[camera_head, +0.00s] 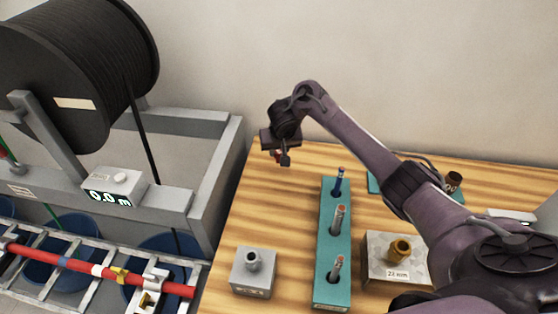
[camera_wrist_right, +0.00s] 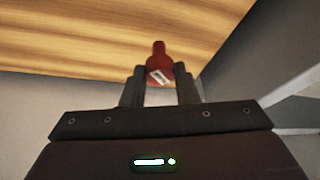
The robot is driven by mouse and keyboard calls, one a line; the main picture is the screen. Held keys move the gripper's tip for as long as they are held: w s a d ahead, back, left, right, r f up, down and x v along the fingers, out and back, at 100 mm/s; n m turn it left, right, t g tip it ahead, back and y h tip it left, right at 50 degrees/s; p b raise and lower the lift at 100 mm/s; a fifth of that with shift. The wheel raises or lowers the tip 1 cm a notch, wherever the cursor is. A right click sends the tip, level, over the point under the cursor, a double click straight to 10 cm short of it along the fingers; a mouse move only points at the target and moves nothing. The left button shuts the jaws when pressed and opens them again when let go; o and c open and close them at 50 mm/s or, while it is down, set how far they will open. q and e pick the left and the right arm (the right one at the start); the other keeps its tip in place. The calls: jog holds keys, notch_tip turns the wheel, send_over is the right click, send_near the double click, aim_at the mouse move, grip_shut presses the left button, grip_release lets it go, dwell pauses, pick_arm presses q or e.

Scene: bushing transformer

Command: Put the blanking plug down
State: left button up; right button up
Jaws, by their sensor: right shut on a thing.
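The blanking plug (camera_wrist_right: 159,61) is red with a small white label; it sits between the two fingers of my right gripper in the right wrist view. My right gripper (camera_head: 281,158) is shut on it, near the far left corner of the wooden table (camera_head: 290,212) in the head view. There only a speck of red shows by the fingers, and the arm and hand hide most of the plug. The plug appears held above the table top; the exact gap cannot be told. My left gripper is not in view.
A teal rack (camera_head: 325,291) holding several upright tools stands mid-table. A grey block (camera_head: 253,284) is front left; a box with a brass fitting (camera_head: 376,273) is right of the rack. A cable drum (camera_head: 100,50) and grey frame (camera_head: 220,170) are left.

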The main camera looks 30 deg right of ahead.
jog(key=shift+f, duration=1.95)
jog(key=shift+f, duration=0.15)
jog(key=o, duration=0.9)
jog(key=shift+o, duration=0.2)
